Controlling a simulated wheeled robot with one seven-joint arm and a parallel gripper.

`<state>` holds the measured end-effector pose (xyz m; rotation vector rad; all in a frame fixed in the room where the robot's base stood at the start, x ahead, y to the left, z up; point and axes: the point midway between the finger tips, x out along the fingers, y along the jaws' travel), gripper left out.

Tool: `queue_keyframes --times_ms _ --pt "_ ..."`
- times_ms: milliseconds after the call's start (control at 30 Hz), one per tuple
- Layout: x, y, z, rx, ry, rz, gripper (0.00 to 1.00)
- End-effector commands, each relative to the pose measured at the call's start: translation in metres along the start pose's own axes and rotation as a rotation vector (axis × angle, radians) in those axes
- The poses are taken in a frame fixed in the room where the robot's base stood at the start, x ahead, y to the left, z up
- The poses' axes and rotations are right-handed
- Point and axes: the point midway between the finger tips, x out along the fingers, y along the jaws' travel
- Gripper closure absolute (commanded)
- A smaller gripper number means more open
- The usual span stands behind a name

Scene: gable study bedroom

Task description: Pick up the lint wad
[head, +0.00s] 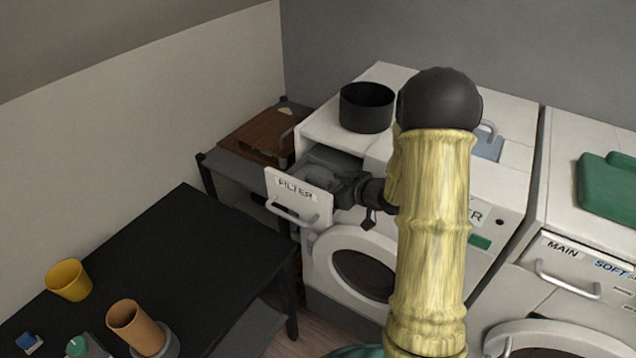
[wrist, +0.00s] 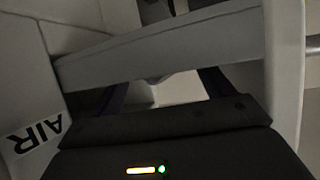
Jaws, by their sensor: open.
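The pulled-out drawer marked FILTER (head: 285,190) sticks out of the left white machine. My gripper (head: 338,188) is at this drawer, reaching over its side from the right. In the wrist view my open gripper (wrist: 163,88) has its two dark fingers apart, with a pale surface between them. A grey-white drawer wall (wrist: 165,58) crosses the picture above the fingers. I cannot make out the lint wad for certain in either view; the drawer's inside is mostly hidden by its front and my gripper.
A black pot (head: 366,108) stands on the left machine. A brown wooden board (head: 258,138) with a small pale piece (head: 285,111) lies left of it. A black table (head: 190,245) at lower left holds a yellow cup (head: 68,280) and an orange-brown cup (head: 135,325).

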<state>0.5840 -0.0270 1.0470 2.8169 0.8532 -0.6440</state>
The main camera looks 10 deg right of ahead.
Motion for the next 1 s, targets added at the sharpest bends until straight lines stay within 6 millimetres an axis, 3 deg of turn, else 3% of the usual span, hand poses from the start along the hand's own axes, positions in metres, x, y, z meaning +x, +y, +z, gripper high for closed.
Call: queue_keyframes --times_ms 233,767,933,1000 --pt "0.030 0.000 -0.001 0.000 -0.001 -0.001 0.20" --pt "0.031 0.000 0.000 -0.001 0.000 0.000 0.20" --pt "0.031 0.000 0.000 -0.001 0.000 0.000 0.50" --pt "0.031 0.000 0.000 -0.001 0.000 0.000 0.51"
